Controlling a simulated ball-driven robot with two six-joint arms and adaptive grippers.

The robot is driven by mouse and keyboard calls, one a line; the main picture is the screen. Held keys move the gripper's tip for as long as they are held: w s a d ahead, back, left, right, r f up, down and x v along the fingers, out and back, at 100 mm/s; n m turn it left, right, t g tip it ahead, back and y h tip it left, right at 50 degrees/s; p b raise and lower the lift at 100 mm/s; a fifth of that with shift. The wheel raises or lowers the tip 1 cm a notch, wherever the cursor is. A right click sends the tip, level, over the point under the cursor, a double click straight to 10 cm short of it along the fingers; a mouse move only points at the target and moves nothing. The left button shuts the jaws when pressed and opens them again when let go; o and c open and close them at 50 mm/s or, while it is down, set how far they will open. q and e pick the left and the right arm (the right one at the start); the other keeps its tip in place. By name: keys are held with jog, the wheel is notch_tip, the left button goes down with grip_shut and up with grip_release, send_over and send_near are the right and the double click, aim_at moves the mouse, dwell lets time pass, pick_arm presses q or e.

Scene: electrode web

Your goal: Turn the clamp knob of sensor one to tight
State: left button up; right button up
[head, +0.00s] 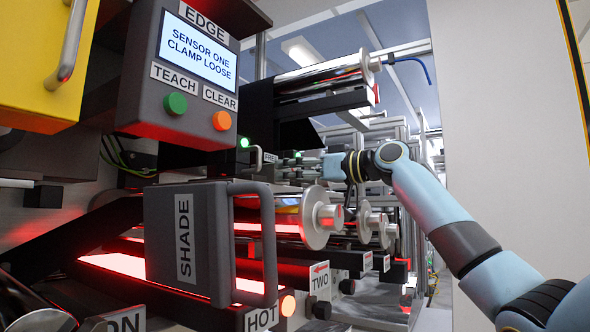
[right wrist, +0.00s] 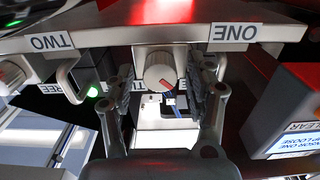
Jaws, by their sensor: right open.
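The clamp knob (right wrist: 159,71) is a round pale grey dial with a red mark on its lower right. In the right wrist view it sits under a metal bar (right wrist: 190,38), left of an upside-down ONE label (right wrist: 235,32). My right gripper (right wrist: 167,85) is open, with one finger on each side of the knob; I cannot tell whether they touch it. In the head view my right gripper (head: 333,167) reaches in among the machine parts, and the knob cannot be made out there. A display (head: 198,49) reads SENSOR ONE CLAMP LOOSE. My left gripper is not in view.
A dark SHADE cover (head: 212,243) with a handle stands in front, above glowing red strips. Metal rollers (head: 318,217) lie behind it. A HOT label (head: 261,318) is at the bottom. Teach (head: 175,104) and clear (head: 222,120) buttons sit under the display. A pale wall (head: 505,130) is at right.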

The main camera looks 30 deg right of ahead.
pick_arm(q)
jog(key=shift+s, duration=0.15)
pick_arm(e)
jog(key=c, duration=0.5)
grip_shut()
pick_arm(q)
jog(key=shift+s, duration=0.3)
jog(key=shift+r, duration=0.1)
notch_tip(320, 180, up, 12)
jog(key=p, duration=1.1)
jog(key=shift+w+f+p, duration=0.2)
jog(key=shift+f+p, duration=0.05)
jog(key=shift+p, duration=0.15)
pick_arm(e)
jog(key=shift+d+f+m, duration=0.1)
jog(key=shift+m, duration=4.4)
jog(key=shift+d+m, duration=0.1)
jog(key=shift+m, duration=4.4)
